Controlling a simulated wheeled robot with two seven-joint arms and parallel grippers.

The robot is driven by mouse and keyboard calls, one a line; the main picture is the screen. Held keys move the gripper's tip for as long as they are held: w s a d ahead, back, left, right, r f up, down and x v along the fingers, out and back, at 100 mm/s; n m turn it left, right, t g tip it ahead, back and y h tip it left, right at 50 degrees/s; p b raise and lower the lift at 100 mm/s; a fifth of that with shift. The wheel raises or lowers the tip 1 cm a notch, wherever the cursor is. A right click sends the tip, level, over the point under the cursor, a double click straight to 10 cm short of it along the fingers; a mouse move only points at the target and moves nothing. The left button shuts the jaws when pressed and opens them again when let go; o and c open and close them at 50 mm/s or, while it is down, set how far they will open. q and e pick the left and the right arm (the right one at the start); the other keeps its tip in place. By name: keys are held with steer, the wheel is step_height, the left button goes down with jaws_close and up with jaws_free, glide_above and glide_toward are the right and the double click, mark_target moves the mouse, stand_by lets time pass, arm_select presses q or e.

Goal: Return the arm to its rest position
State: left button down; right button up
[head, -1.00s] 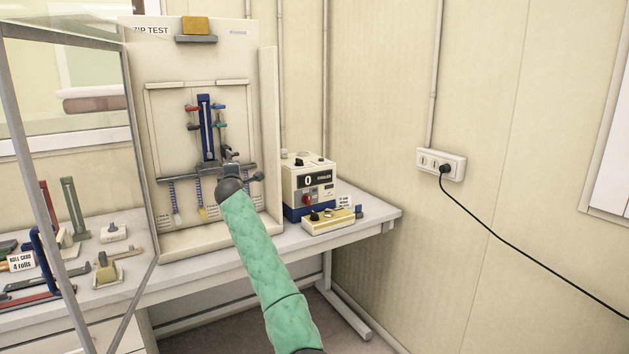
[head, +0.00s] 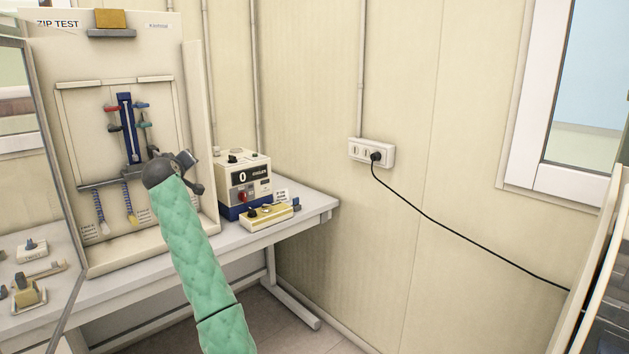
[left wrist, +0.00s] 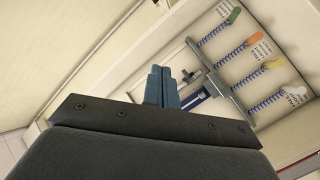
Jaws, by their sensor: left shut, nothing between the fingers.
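My left arm, in a green quilted sleeve, rises from the bottom of the head view to a dark wrist (head: 172,168) in front of the zip test panel (head: 165,70). Its fingertips cannot be made out there. In the left wrist view my left gripper (left wrist: 162,87) shows as two blue fingers closed together, with nothing between them. The panel's slotted blue strip (left wrist: 197,98) and crossbar with coiled cords (left wrist: 238,100) lie beyond the fingers; I see no contact. My right gripper is not in view.
A counter box (head: 243,183) showing 0 and a yellow switch box (head: 266,215) stand on the bench (head: 290,229) right of the panel. A wall socket (head: 371,152) has a black cable trailing right. A shelf edge (head: 603,290) stands at far right. The floor beside the bench looks clear.

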arm_select(q)
steer(key=s+d+f+m+g+h, duration=0.1)
steer(key=s+d+f+m+g, duration=0.15)
steer(key=s+d+f, duration=0.9)
steer(key=s+d+f+m+g+h, duration=0.15)
steer(key=s+f+m, duration=0.3)
steer(key=f, duration=1.65)
steer(key=s+d+f+m+g, duration=0.25)
steer(key=s+d+f, duration=0.45)
steer(key=f, duration=0.9)
steer(key=s+d+f+m+g, duration=0.1)
steer(key=s+f+g, duration=0.1)
steer(key=s+f, duration=0.8)
steer(key=s+d+f+g, duration=0.25)
steer(key=s+f, duration=0.55)
steer(key=s, duration=0.4)
steer(key=s+a+f+g, duration=0.1)
steer(key=s+f, duration=0.4)
steer(key=s, duration=0.6)
steer(key=s+f+g, duration=0.2)
steer(key=s+f, duration=0.4)
steer(key=s, duration=0.5)
steer(key=shift+s+a, duration=0.35)
steer(key=shift+m, duration=0.25)
